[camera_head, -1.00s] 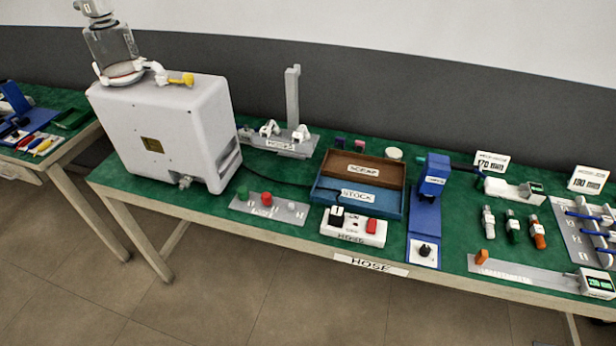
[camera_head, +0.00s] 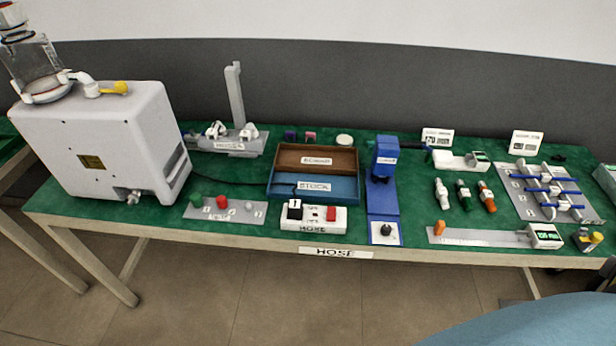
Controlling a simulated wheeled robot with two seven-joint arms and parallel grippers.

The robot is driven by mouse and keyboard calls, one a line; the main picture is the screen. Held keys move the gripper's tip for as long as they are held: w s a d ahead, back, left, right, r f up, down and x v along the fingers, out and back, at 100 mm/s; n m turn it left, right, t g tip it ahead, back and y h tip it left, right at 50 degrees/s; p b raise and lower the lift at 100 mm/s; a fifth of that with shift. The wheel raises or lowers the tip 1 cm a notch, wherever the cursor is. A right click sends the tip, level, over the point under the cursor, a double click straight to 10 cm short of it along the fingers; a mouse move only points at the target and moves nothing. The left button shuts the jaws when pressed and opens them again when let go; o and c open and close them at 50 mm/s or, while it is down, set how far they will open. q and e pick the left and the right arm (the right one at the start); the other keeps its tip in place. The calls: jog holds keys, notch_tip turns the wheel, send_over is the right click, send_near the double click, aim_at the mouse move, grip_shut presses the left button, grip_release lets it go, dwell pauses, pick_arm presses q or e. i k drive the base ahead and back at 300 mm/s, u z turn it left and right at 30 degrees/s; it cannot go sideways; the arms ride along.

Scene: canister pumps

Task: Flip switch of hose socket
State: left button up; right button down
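The hose socket is a white power strip (camera_head: 314,220) labelled HOSE near the front edge of the green table, in the middle of the head view. A black plug (camera_head: 294,210) with a white mark sits in its left end. A red switch (camera_head: 331,214) is on its right end; I cannot tell which way it is tilted. Neither of my grippers is in view.
Behind the strip stands a tray with brown SCRAP (camera_head: 316,147) and blue STOCK (camera_head: 345,186) compartments. A blue press (camera_head: 383,205) stands right of it, a large white machine (camera_head: 95,145) far left. A blue rounded surface (camera_head: 545,325) fills the lower right corner.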

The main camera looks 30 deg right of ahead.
aim_at(331, 217)
jog(key=k, duration=0.5)
jog(key=u, duration=1.4)
jog(key=i, duration=1)
jog(key=z, duration=2)
